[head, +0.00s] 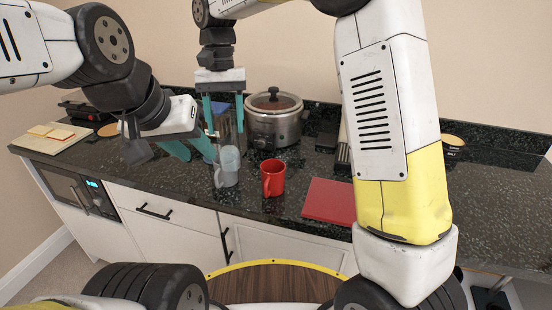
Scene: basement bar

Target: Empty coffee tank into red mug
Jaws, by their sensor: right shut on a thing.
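The red mug (272,178) stands upright on the dark counter near its front edge. A pale translucent jug (228,166) with a handle stands to its left. A dark box-shaped thing with a bluish top (223,107), which looks like the coffee tank, is behind the jug. My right gripper (223,118) points down from above, its teal fingers on either side of this box, shut on it; the exact contact is unclear. My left gripper (200,158) is empty, its teal fingers apart, just left of the jug. The tank's lower part is hidden.
A silver slow cooker (274,120) stands behind the mug. A red board (329,201) lies to the mug's right. A cutting board with bread slices (45,139) is at the far left. My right arm hides some counter; the counter at the right is mostly clear.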

